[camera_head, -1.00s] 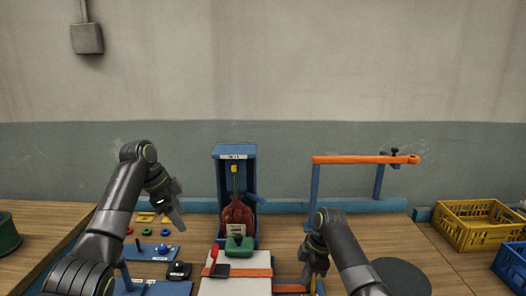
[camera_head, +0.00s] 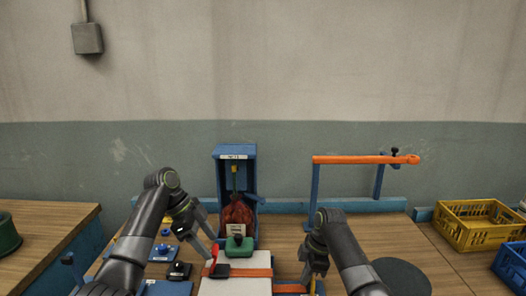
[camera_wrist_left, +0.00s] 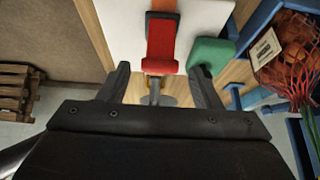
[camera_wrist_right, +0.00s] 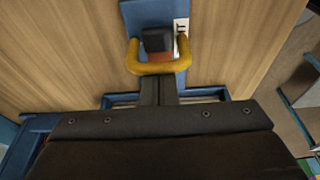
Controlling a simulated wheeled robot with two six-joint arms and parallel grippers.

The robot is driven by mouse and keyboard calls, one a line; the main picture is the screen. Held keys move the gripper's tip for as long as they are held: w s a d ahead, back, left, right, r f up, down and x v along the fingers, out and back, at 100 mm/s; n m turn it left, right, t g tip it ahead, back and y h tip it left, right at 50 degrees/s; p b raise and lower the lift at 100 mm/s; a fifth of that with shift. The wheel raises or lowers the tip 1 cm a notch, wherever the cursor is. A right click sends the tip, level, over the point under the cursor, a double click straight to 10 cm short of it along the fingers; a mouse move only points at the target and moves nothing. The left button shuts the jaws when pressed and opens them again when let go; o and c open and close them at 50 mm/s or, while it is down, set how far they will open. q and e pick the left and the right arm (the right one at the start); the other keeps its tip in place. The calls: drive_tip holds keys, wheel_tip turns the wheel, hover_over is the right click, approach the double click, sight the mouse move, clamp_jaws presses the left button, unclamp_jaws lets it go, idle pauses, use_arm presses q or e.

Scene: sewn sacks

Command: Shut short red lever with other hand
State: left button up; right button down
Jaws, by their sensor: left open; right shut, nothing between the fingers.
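The short red lever (camera_head: 213,255) stands at the left of a white board (camera_head: 222,287), partly hidden by my left gripper (camera_head: 211,248). In the left wrist view the red lever (camera_wrist_left: 160,65) shows between the two spread fingers of the left gripper (camera_wrist_left: 162,88), which is open; I cannot tell whether they touch it. My right gripper (camera_head: 314,282) is shut and empty. In the right wrist view its closed fingertips (camera_wrist_right: 158,90) are at a yellow loop handle (camera_wrist_right: 150,70) around a dark block (camera_wrist_right: 156,40).
A green block (camera_head: 239,246) is beside the lever, in front of a red mesh sack (camera_head: 238,212) in a blue stand (camera_head: 222,178). An orange bar (camera_head: 360,159) on blue posts is behind the right arm. A yellow crate (camera_head: 472,224) is at the right.

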use_arm(q)
drive_tip(key=shift+x, duration=1.1)
use_arm(e)
drive_tip(key=shift+d, duration=0.1)
drive_tip(key=shift+f, duration=0.1)
use_arm(q)
drive_tip(key=c, duration=0.8)
drive_tip(key=shift+c, duration=0.2)
